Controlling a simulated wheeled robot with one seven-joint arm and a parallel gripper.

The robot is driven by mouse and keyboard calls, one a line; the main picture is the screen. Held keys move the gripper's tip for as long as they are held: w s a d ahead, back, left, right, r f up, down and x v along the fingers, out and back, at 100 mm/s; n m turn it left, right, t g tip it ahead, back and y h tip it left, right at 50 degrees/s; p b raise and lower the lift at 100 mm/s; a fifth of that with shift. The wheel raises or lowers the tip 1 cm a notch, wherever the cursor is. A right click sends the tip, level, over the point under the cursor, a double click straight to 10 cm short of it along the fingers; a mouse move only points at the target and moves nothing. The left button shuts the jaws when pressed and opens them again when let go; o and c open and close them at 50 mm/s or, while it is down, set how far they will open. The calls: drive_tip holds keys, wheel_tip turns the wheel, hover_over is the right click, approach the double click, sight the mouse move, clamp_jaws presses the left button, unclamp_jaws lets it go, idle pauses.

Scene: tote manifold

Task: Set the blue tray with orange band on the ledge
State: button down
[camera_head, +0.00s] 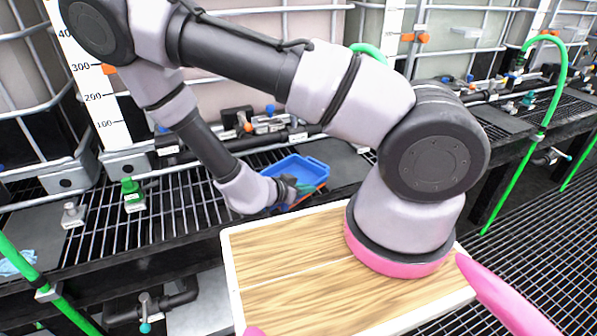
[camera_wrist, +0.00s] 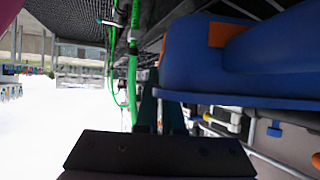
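The blue tray with an orange band (camera_head: 297,168) is in the middle of the head view, over the black slatted ledge (camera_head: 185,205). It looks roughly level; whether it touches the ledge I cannot tell. My gripper (camera_head: 290,190) is at its near side and partly hides it. In the wrist view the tray (camera_wrist: 250,65) fills the upper right, with an orange patch on its wall. My gripper's teal fingers (camera_wrist: 163,110) reach its rim there and appear closed on it. The fingertips are mostly hidden behind the rim.
Caged tanks stand behind the ledge, with valves and fittings (camera_head: 265,122) along its back. A green-topped fitting (camera_head: 132,195) stands at left. A wooden board with white edges (camera_head: 290,285) lies in front. Green hoses (camera_head: 540,130) hang at right.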

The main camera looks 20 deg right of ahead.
sight(292, 165)
drive_tip(key=w, duration=1)
drive_tip(key=w+a, duration=0.1)
drive_tip(key=w, duration=0.4)
drive_tip(key=shift+w+a+f, duration=0.1)
drive_tip(key=shift+w+f, duration=0.1)
drive_tip(key=shift+f, duration=0.85)
drive_tip(key=shift+w+f, duration=0.2)
drive_tip(key=shift+f, duration=2.25)
drive_tip(key=shift+f, duration=0.1)
drive_tip(key=c, duration=1)
unclamp_jaws()
drive_tip(key=shift+c, duration=0.2)
drive_tip(key=v, duration=1.2)
